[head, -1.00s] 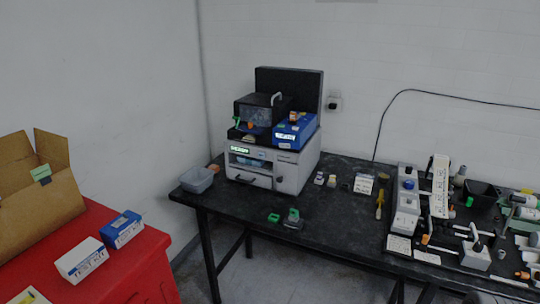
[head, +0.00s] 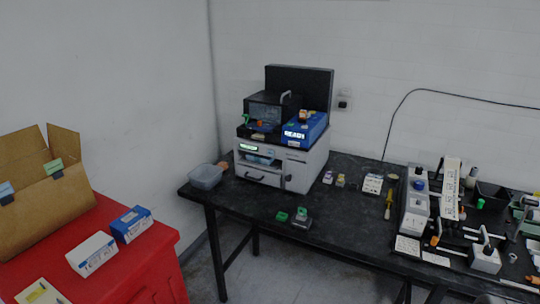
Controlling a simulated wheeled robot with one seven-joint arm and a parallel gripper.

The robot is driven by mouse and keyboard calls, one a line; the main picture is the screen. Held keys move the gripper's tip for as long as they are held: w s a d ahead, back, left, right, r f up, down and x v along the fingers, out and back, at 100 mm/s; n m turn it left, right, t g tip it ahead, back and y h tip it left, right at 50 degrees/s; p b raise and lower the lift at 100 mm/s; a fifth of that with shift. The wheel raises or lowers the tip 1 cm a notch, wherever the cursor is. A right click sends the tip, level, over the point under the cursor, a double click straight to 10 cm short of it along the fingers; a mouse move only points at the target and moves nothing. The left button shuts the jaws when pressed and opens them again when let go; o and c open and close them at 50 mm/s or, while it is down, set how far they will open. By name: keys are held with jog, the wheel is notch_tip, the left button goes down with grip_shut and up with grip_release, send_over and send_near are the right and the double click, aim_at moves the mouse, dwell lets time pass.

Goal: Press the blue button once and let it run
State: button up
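A small round blue button-like piece (head: 420,185) sits on top of a long grey-white device (head: 414,214) on the right part of the black bench. A white-and-black bench machine (head: 262,175) stands on the bench's left part, with a lit display and a dark round knob (head: 288,178) on its front. I cannot tell for sure which piece is the task's button. My gripper is not in view.
The black bench (head: 345,222) stands against the wall. A blue box (head: 314,128) sits on the machine, and a grey bin (head: 206,177) stands to its left. Small green items (head: 301,217) lie near the front edge. A red cabinet (head: 150,262) bears cartons at left.

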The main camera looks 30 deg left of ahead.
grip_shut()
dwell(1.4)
